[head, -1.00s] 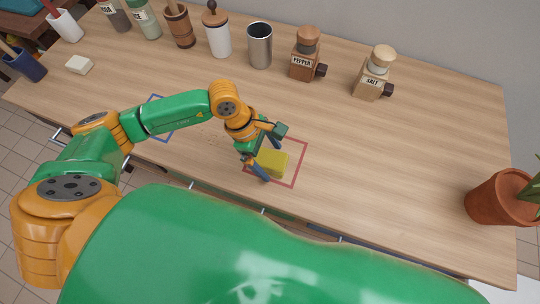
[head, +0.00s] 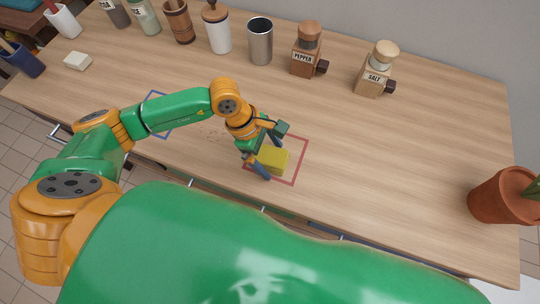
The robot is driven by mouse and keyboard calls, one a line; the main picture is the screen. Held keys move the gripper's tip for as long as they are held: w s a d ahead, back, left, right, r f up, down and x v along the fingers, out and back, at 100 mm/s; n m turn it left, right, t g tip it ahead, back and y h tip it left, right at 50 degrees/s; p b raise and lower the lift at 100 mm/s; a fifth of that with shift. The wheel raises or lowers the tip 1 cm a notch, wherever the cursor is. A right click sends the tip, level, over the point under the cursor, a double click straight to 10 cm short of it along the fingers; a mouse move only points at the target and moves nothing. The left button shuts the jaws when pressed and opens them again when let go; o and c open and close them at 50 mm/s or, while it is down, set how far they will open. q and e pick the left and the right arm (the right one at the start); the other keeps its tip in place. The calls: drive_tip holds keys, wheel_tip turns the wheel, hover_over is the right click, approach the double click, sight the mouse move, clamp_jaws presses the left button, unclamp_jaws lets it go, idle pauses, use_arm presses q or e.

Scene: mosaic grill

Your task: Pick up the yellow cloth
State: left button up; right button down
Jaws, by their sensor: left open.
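The yellow cloth (head: 276,160), a small folded block, lies on the wooden counter inside a red square outline (head: 303,160). My left gripper (head: 268,157) is open, with its fingers at the cloth's left side and around its near and far edges. I cannot tell whether the fingers touch the cloth. Part of the cloth's left side is hidden by the gripper. My right gripper is not in the view.
A blue outline (head: 167,134) lies partly under my left arm. Pepper (head: 306,60) and salt (head: 375,78) mills, a metal cup (head: 260,45) and jars line the back. A potted plant (head: 500,198) stands at right.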

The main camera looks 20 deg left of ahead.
use_arm(q)
drive_tip(key=c, duration=1.3)
drive_tip(key=shift+o, duration=0.2)
drive_tip(key=shift+r, duration=0.1)
drive_tip(key=shift+r+p, duration=0.3)
drive_tip(key=shift+p, duration=0.25)
drive_tip(key=shift+r, duration=0.35)
drive_tip(key=s+a+r+b, duration=0.1)
drive_tip(key=a+r+b, duration=0.3)
drive_tip(key=a+r, duration=0.8)
drive_tip(key=shift+s+a, duration=0.3)
drive_tip(key=shift+a, duration=0.65)
